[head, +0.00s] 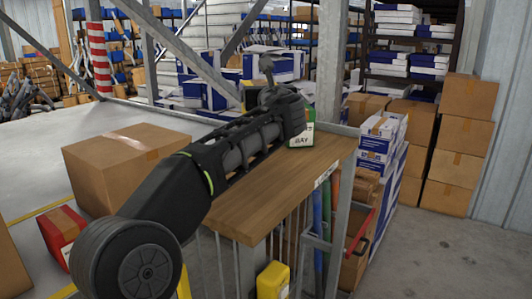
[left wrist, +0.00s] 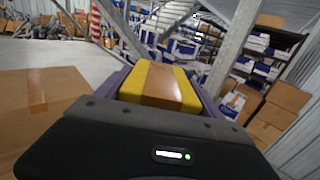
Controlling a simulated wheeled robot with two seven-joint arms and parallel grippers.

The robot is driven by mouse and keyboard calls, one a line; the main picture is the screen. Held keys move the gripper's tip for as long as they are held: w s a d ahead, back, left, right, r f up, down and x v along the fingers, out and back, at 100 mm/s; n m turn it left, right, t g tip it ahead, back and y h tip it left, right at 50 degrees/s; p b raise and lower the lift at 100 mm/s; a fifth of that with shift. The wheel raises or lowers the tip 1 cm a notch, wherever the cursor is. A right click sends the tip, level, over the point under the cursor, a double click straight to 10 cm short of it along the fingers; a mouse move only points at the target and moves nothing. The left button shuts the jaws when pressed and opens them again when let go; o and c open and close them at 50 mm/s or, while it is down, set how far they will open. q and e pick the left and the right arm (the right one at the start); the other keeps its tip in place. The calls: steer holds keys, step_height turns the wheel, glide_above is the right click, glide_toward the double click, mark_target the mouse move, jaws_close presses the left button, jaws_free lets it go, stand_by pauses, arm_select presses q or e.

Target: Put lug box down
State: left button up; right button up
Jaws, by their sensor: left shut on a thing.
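The lug box (left wrist: 161,86), yellow with a brown band across its top, sits between the fingers of my left gripper (left wrist: 158,92) in the left wrist view. In the head view only a small yellow part of the box (head: 251,97) shows, mostly hidden behind my left gripper (head: 262,86). The gripper is shut on it, around the far end of the wooden bench (head: 265,190). I cannot tell whether the box touches any surface. My right gripper is in neither view.
The bench top's near part is clear. A large carton (head: 120,165) is at left, with a red box (head: 62,230) below it. Stacked cartons (head: 460,140) stand at right.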

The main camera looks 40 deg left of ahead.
arm_select(q)
steer(key=shift+s+d+r, duration=0.15)
steer(key=shift+s+r, duration=0.05)
steer(key=shift+w+f+b, duration=0.1)
steer(key=shift+f+b, duration=0.35)
steer(key=shift+f, duration=2.75)
steer(key=shift+f, duration=0.1)
steer(key=shift+f, duration=1.8)
steer(key=o, duration=2.1)
steer(key=shift+f, duration=0.15)
